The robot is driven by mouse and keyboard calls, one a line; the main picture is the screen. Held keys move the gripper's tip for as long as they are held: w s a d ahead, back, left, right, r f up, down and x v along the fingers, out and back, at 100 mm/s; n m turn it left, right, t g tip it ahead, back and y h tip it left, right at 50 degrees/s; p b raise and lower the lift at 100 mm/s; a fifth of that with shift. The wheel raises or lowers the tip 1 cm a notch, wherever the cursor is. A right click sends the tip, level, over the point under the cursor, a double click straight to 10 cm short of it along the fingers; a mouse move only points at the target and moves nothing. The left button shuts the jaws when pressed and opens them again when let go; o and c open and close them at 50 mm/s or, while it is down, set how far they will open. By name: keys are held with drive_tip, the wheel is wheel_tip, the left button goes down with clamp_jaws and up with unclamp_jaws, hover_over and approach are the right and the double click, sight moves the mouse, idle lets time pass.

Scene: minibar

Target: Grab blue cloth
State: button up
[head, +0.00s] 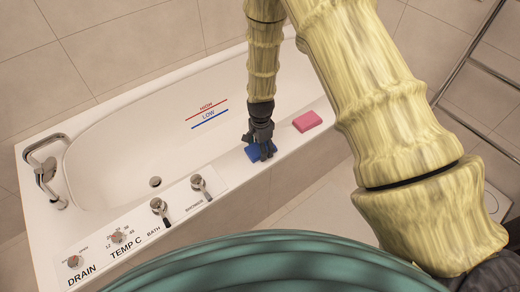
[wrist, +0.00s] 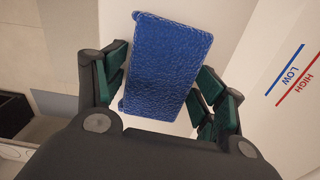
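The blue cloth (head: 252,153) lies on the near rim of the white bathtub, partly hidden by my gripper (head: 262,148), which points down at it. In the wrist view the blue cloth (wrist: 167,65) is a textured, slightly turned block between the fingers of my gripper (wrist: 160,88). The fingers are spread, one on each side of the cloth, with dark green pads close to its edges. I cannot tell whether either pad touches it.
A pink block (head: 307,121) lies on the same rim, right of my gripper. The bathtub (head: 100,115) is empty, with a tap (head: 45,172) at its left end and control knobs (head: 158,206) on the near rim. A metal rail (head: 465,62) stands at right.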

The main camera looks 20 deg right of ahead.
drive_tip(key=c, duration=0.4)
drive_tip(key=shift+r, duration=0.1)
